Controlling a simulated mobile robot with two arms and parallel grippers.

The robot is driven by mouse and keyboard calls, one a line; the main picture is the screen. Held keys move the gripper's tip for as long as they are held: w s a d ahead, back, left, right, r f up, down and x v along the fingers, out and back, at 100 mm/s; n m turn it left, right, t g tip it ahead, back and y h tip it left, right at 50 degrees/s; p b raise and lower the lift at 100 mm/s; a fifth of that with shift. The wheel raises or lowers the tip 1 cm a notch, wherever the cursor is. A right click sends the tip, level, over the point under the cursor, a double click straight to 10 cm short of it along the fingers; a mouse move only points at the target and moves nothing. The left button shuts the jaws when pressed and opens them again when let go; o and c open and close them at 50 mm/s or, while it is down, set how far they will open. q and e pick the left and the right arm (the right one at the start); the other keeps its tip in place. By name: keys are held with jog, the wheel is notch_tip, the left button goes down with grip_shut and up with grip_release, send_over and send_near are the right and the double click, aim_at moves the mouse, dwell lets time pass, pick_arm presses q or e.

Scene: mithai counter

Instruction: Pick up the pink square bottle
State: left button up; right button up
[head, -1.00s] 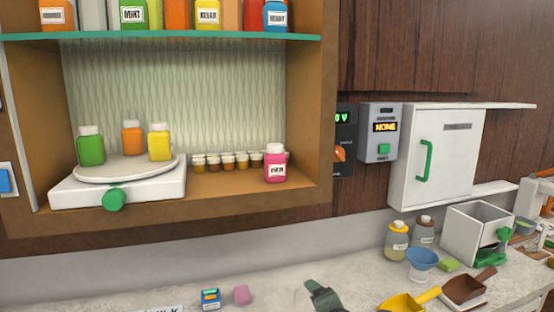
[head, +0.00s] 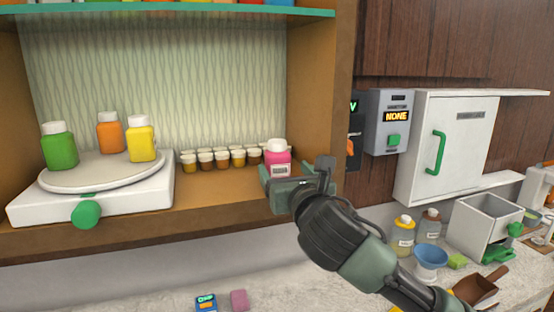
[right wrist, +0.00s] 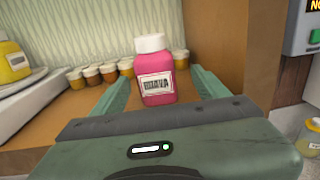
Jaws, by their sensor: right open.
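The pink square bottle (head: 278,158) has a white cap and a label on its front. It stands upright on the wooden shelf, near the right wall of the niche. My right gripper (head: 295,175) is in front of it in the head view and hides its lower part. In the right wrist view the pink bottle (right wrist: 154,72) stands between the two open fingers of the right gripper (right wrist: 156,92), with a visible gap on each side. My left gripper is not in view.
Several small brown jars (head: 221,158) stand in rows left of the pink bottle. A white turntable (head: 100,172) holds green, orange and yellow bottles further left. The niche's right wall is close to my gripper. The counter (head: 140,298) lies below.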

aim_at(280, 166)
jog(key=shift+w+a+r+p, duration=0.25)
jog(key=shift+w+a+p, duration=0.05)
jog(key=shift+w+p, duration=0.15)
jog(key=shift+w+a+r+p, duration=0.2)
jog(key=shift+w+a+p, duration=0.05)
jog(key=shift+w+p, duration=0.2)
jog(key=shift+w+a+f, duration=0.2)
jog(key=shift+w, duration=0.45)
jog(key=shift+w+a+f, duration=0.15)
jog(key=shift+w+f, duration=0.05)
jog(key=shift+w, duration=0.65)
jog(key=shift+s, duration=0.2)
jog(key=shift+s+d, duration=0.1)
jog(key=c, duration=0.4)
grip_shut()
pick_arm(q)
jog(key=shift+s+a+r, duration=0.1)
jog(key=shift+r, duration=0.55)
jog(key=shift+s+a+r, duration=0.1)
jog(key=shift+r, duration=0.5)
pick_arm(e)
jog(key=shift+r, duration=0.15)
